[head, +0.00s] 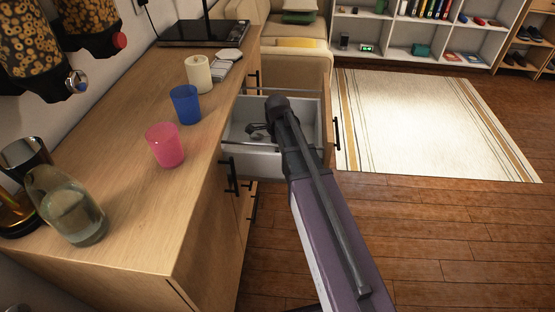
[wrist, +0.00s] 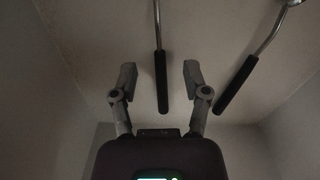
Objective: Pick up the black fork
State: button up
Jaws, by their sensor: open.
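In the wrist view, a utensil with a thin metal shaft and black handle (wrist: 161,80) lies on the drawer floor, its handle lying between my fingertips as seen from there. A second black-handled utensil (wrist: 237,85) lies at an angle to the right, outside the fingers. Both heads are cut off at the top edge, so I cannot tell which is the black fork. My gripper (wrist: 159,82) is open and empty, with a finger on either side of the first handle. In the head view, my arm reaches into the open white drawer (head: 252,163), hiding part of its inside.
The drawer walls stand close around my gripper. On the wooden counter (head: 130,200) are a pink cup (head: 165,145), a blue cup (head: 186,105), a cream candle-like cylinder (head: 198,75) and a glass jar (head: 68,207). The floor to the right is clear, with a pale rug (head: 415,120).

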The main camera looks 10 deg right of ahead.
jog(key=shift+f, duration=0.45)
dwell(0.3)
grip_shut()
